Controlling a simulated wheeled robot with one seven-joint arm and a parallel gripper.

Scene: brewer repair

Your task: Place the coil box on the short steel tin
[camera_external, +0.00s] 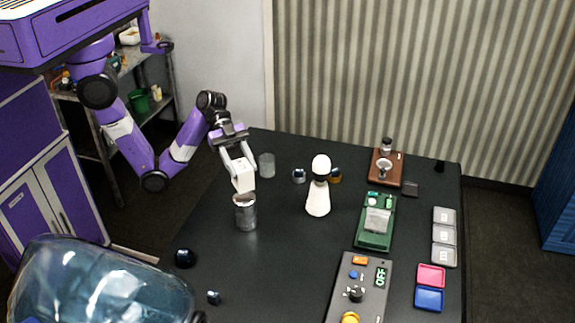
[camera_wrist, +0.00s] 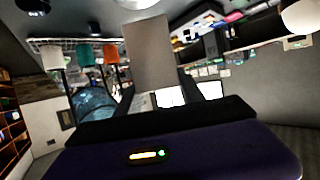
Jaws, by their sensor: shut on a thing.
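My gripper (camera_external: 240,166) is shut on a small white box, the coil box (camera_external: 243,180), and holds it roughly upright. The box is directly above a steel tin (camera_external: 246,216) on the left part of the black table. The box's lower end is at the tin's rim in the picture; I cannot tell if they touch. In the wrist view, a white piece (camera_wrist: 171,97) shows between dark finger shapes, with a tall grey-beige panel beyond that I cannot identify.
A grey see-through cylinder (camera_external: 267,165) stands behind the tin. A white bottle-like object (camera_external: 318,190) is to the right. A green device (camera_external: 376,222), a control panel (camera_external: 357,290) and coloured trays (camera_external: 430,287) lie further right. A large clear jug (camera_external: 95,285) is front left.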

